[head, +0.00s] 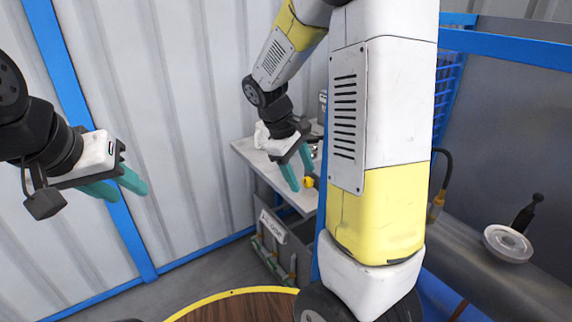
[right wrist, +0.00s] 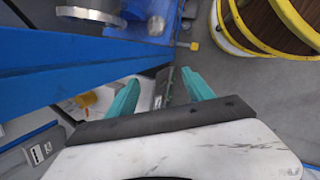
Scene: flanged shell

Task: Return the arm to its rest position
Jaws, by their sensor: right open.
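My left gripper (head: 132,196) is at the left of the head view, in front of the corrugated wall. Its two teal fingers are apart with nothing between them. My right gripper (head: 303,181) is near the middle, over the front edge of a pale bench (head: 246,150), with its teal fingers spread and empty. The right wrist view shows the same gripper (right wrist: 163,88) from behind, its fingers apart and holding nothing. My right arm's large white and yellow links hide part of the bench and the area behind it.
A round wooden top with a yellow rim (head: 240,292) is at the bottom. A grey bin (head: 275,250) stands under the bench. A blue beam (right wrist: 60,55) runs close to the right gripper.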

